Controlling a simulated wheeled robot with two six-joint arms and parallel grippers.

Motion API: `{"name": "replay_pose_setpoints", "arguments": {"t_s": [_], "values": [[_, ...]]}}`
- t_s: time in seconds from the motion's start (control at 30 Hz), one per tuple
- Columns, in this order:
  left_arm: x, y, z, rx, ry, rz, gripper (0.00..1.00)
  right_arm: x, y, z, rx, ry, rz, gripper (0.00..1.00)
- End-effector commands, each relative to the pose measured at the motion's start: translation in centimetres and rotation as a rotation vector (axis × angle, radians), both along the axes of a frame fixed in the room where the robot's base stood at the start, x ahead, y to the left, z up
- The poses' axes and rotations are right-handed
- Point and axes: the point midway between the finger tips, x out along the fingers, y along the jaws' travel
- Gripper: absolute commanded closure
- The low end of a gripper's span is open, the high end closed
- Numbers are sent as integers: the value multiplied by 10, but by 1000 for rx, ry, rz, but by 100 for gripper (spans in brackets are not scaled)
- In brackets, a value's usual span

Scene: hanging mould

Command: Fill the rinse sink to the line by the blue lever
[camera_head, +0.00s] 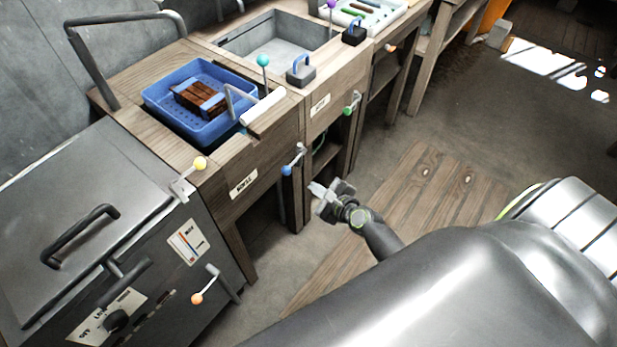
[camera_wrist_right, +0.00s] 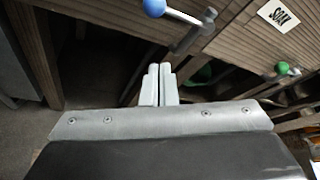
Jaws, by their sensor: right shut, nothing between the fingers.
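The blue lever (camera_head: 287,170) is a blue ball knob on a metal arm at the counter front; it also shows at the top of the right wrist view (camera_wrist_right: 155,8). My right gripper (camera_head: 317,190) is shut and empty, just right of and a little below the lever, apart from it. Its closed fingers show in the right wrist view (camera_wrist_right: 159,84). A blue perforated basket (camera_head: 158,98) with a brown slatted block (camera_head: 195,98) sits in the left counter bay, above a front label too small to read surely. The basket hides any sink, fill line or water there. My left gripper is not in view.
A grey sink (camera_head: 262,48) lies behind, above the SOAK label (camera_wrist_right: 279,15). Green (camera_head: 349,109), yellow (camera_head: 200,163), teal (camera_head: 263,60) and orange (camera_head: 197,298) knobs stand around. A steel lidded machine (camera_head: 75,225) is at left. Open floor lies right of the counter.

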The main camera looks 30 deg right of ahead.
Motion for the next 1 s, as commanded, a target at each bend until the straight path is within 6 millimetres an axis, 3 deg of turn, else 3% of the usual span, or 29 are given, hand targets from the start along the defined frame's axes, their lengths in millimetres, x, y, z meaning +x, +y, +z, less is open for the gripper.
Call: {"name": "replay_pose_setpoints", "arguments": {"t_s": [0.23,0.5,0.8,0.9,1.0], "values": [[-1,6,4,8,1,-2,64,-19,-3,7,-1,0,1,100],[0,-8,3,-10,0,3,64,-20,-3,7,-1,0,1,100],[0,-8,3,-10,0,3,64,-20,-3,7,-3,1,1,100],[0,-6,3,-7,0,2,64,-26,-5,-5,-56,23,15,100],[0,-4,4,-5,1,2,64,-43,-10,-39,-217,86,68,100]]}}
